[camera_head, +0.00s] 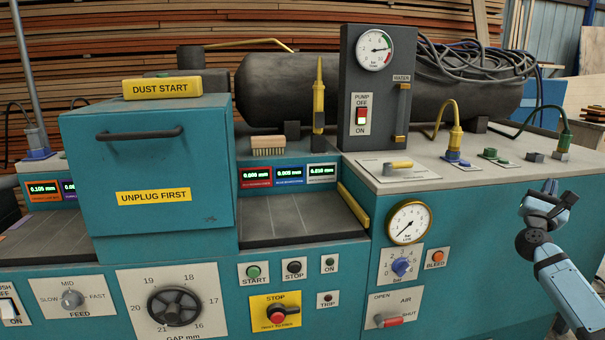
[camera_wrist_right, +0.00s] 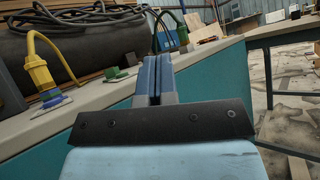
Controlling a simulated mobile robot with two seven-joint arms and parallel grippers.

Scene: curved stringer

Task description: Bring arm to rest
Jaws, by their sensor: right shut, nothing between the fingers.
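My right gripper (camera_head: 551,190) is at the right side of the head view, in front of the teal machine's right end and apart from it. Its fingers are together and hold nothing. My right arm comes in from the lower right. My left gripper is not in either view.
The teal machine (camera_head: 470,240) fills the front, with gauges, knobs and buttons. A yellow plug (camera_head: 455,138) and a green plug (camera_head: 563,140) stand on its top, with cables behind. Open floor (camera_wrist_right: 285,125) shows at right in the wrist view.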

